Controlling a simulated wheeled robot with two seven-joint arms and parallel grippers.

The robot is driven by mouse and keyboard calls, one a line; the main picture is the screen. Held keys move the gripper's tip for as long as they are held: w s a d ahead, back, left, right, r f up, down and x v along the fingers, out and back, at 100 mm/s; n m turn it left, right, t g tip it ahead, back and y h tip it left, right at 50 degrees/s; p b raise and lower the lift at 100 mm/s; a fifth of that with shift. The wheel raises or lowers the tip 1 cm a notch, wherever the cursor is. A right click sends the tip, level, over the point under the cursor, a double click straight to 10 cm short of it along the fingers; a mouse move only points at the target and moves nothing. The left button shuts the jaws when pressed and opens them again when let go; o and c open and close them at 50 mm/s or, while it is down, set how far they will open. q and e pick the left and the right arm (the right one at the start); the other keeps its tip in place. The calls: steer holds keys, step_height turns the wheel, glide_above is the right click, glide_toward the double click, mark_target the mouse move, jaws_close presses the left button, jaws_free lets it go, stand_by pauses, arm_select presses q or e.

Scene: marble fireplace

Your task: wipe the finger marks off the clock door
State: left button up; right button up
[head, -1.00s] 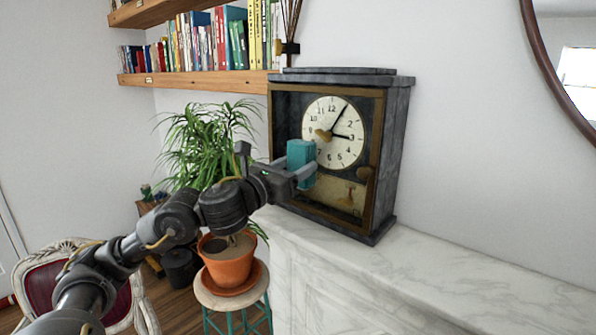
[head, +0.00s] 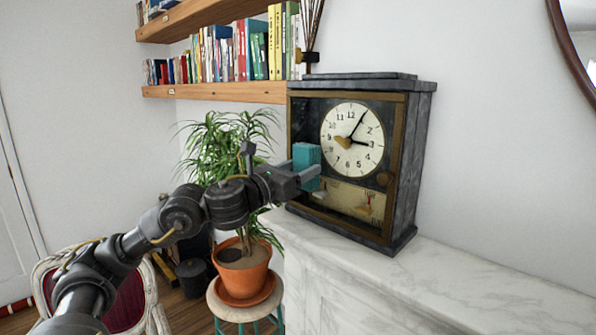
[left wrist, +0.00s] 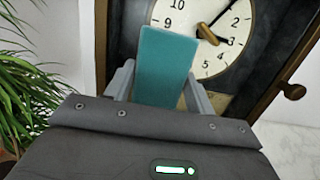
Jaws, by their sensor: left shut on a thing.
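The dark stone clock (head: 405,165) stands on the mantel, its front door (head: 398,140) a brown frame with a glass pane. A pale mark (head: 320,190) and a reddish-brown shape (head: 369,203) show lower on the pane; I cannot tell whether these are finger marks. My left gripper (head: 309,176) is shut on a teal block (head: 305,156), at the left of the door, left of the dial. Whether the block touches the glass I cannot tell.
A round knob (head: 383,179) sits on the door's right side. The white marble mantel (head: 460,283) is clear to the right. A potted plant (head: 243,268) on a stool stands left, below my arm. Bookshelves (head: 220,92) hang behind, upper left.

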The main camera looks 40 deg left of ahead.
mark_target(295, 156)
arm_select(q)
steer(key=shift+w+a+f+b, duration=0.15)
steer(key=shift+a+b, duration=0.45)
steer(key=shift+a, duration=0.3)
steer(key=shift+a+b, duration=0.35)
steer(key=shift+a, duration=0.35)
steer(key=shift+r, duration=0.2)
step_height(295, 156, up, 2)
steer(key=shift+r+p, duration=0.15)
steer(key=shift+p, duration=0.9)
steer(key=shift+d, duration=0.15)
steer(key=shift+d+r+p, duration=0.15)
steer(key=shift+d+p, duration=0.4)
steer(key=shift+d, duration=0.05)
steer(key=shift+d+p, duration=0.35)
steer(key=shift+d, duration=0.6)
